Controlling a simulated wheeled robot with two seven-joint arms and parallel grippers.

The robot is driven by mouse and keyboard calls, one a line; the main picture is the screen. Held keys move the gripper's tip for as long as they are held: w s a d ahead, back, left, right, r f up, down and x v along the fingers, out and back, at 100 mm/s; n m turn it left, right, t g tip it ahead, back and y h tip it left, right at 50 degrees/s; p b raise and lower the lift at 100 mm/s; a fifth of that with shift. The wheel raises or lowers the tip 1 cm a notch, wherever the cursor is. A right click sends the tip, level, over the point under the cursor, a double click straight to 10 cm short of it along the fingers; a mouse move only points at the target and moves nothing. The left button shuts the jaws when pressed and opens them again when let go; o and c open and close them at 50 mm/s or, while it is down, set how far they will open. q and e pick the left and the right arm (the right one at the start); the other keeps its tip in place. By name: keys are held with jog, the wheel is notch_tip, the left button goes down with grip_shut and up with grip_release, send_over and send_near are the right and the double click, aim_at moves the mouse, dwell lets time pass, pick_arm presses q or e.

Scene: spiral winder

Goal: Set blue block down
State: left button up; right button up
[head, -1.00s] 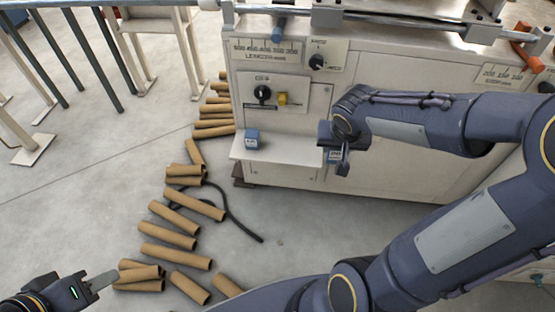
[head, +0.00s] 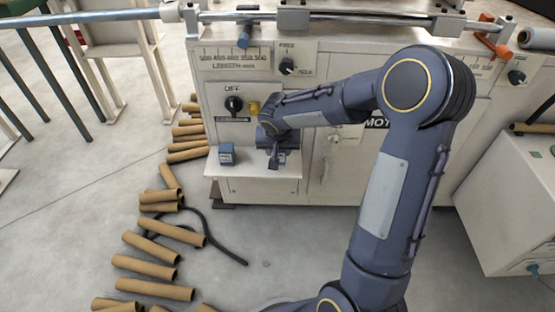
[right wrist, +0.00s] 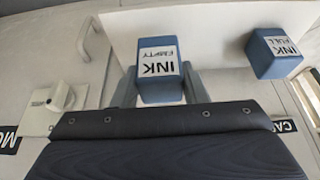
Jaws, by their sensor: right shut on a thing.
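My right gripper (head: 275,160) is shut on a blue block with a white label reading INK EMPTY, clear in the right wrist view (right wrist: 160,72) between the two fingers. In the head view the gripper is at the right part of a small white shelf (head: 255,172) and mostly hides the held block. I cannot tell whether that block touches the shelf. A second blue block (head: 227,153), labelled INK FULL in the right wrist view (right wrist: 273,52), stands on the shelf's left part, apart from the held one. My left gripper is out of view.
The winder's cabinet (head: 340,175) rises behind the shelf, with a black knob (head: 233,104) and a yellow knob (head: 253,108) above it. Brown cardboard tubes (head: 150,245) and a black cable (head: 225,248) lie on the floor at left.

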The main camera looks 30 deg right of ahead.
aim_at(278, 157)
jog(key=f, duration=0.2)
jog(key=f+b, duration=0.1)
jog(key=shift+w+f, duration=0.2)
jog(key=shift+f, duration=0.15)
jog(key=shift+r, duration=0.1)
jog(key=shift+f+b, duration=0.25)
jog(key=shift+b, duration=0.2)
jog(key=o, duration=1)
jog(key=shift+r, duration=0.1)
